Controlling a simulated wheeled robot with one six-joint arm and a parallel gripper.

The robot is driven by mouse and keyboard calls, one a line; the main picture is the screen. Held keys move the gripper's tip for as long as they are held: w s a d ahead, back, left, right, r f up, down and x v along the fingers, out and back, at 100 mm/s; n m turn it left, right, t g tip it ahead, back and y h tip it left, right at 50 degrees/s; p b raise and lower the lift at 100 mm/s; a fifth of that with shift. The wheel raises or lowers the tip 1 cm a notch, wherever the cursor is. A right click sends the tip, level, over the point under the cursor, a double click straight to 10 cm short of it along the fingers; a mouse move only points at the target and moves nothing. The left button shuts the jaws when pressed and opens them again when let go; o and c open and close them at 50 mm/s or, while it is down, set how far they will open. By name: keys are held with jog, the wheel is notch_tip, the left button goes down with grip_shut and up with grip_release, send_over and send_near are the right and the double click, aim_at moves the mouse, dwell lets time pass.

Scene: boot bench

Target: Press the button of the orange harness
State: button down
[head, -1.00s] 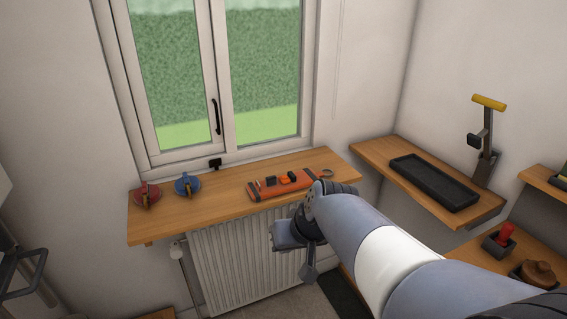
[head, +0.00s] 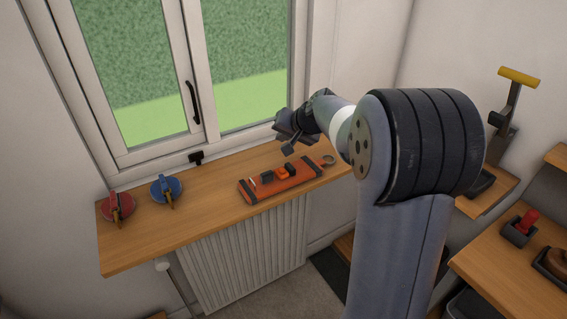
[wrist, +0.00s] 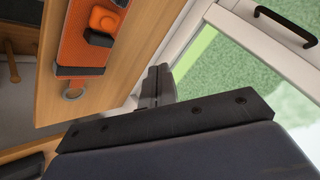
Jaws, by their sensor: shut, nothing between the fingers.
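The orange harness (head: 283,184) lies flat on the wooden window shelf in the head view. It has dark ends, a small orange button block (head: 281,171) between dark pieces, and a metal ring at its right end. In the wrist view the harness (wrist: 88,54) runs down the upper left, with the raised orange button (wrist: 104,18) and a black piece beside it near the top edge. My gripper (head: 287,151) is above the shelf, behind the harness and apart from it. In the wrist view its fingers (wrist: 155,84) are shut and empty, to the right of the harness.
A red round item (head: 117,206) and a blue round item (head: 166,189) stand at the shelf's left. The window (head: 155,70) with its black handle is close behind my gripper. A radiator (head: 245,255) is below the shelf. A yellow-handled lever (head: 518,77) stands at right.

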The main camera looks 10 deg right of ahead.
jog(key=shift+w, duration=0.1)
dwell(0.3)
jog(key=b, duration=0.5)
send_over(284, 174)
notch_tip(284, 174, down, 7)
jog(key=shift+w+f, duration=0.15)
jog(key=shift+f, duration=0.05)
jog(key=shift+f+b, duration=0.7)
jog(key=shift+b, duration=0.2)
jog(key=shift+f, duration=0.1)
dwell(0.9)
jog(key=shift+f+b, duration=0.3)
jog(key=shift+b, duration=0.25)
jog(key=shift+f+b, duration=0.4)
jog(key=shift+b, duration=0.1)
dwell(0.5)
jog(key=shift+r, duration=0.15)
jog(key=shift+r+p, duration=0.55)
jog(key=shift+r, duration=0.15)
